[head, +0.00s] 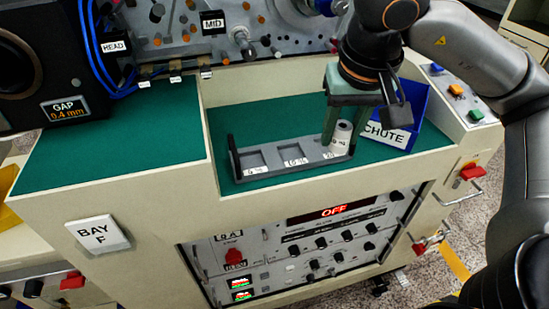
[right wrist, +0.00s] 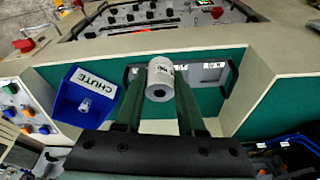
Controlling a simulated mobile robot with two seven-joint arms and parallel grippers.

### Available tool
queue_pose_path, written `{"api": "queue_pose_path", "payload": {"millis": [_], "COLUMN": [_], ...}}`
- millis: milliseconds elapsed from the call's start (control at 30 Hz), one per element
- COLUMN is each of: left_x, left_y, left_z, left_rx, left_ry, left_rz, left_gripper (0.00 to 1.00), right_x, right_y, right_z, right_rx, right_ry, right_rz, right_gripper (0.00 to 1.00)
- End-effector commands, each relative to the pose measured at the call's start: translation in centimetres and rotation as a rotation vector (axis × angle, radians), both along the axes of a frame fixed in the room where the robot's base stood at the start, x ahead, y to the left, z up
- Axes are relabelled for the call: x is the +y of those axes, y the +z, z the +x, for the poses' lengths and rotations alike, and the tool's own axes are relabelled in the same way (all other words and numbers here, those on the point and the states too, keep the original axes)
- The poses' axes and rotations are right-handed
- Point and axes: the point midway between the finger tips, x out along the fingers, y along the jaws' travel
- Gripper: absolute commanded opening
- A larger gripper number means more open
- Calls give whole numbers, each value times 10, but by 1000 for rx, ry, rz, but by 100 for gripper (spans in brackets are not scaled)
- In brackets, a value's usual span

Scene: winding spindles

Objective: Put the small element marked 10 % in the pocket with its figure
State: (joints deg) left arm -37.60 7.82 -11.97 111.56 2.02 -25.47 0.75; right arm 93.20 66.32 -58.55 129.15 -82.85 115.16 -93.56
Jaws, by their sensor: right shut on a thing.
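My right gripper (head: 341,143) points down over the right end of the grey tray (head: 226,157), with its green fingers shut on a small white cylindrical element (head: 343,132). The element also shows between the fingers in the right wrist view (right wrist: 159,84); its dark print is too small to read surely. The tray has pockets in a row with labels that look like 5 %, 10 % (head: 296,162) and 20 (head: 328,155). The left and middle pockets look empty. The fingers partly hide the right pocket, and I cannot tell whether the element touches the tray. My left gripper is not in view.
A blue bin marked CHUTE (head: 412,117) stands just right of the gripper. The right wrist view shows a small pale piece (right wrist: 85,105) inside it. The panel with knobs (head: 240,43) rises behind. The green surface (head: 270,112) behind the tray is clear.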

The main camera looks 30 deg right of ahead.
Motion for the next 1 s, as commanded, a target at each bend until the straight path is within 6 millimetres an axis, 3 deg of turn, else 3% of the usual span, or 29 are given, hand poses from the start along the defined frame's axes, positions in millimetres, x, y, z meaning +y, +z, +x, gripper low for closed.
{"api": "queue_pose_path", "payload": {"millis": [167,400,600,733,1000], "left_x": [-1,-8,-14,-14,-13], "left_y": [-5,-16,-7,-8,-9], "left_z": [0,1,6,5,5], "left_rx": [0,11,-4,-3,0], "left_ry": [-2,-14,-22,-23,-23], "left_rz": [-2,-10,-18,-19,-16], "left_gripper": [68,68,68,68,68], "right_x": [-2,-3,-6,-6,-7], "right_y": [-7,-35,-63,-81,-97], "right_z": [11,67,106,122,135], "right_rx": [2,7,7,3,3], "right_ry": [-4,-4,-5,-3,-4], "right_rz": [2,4,0,0,1], "right_gripper": [0,0,0,0,0]}}
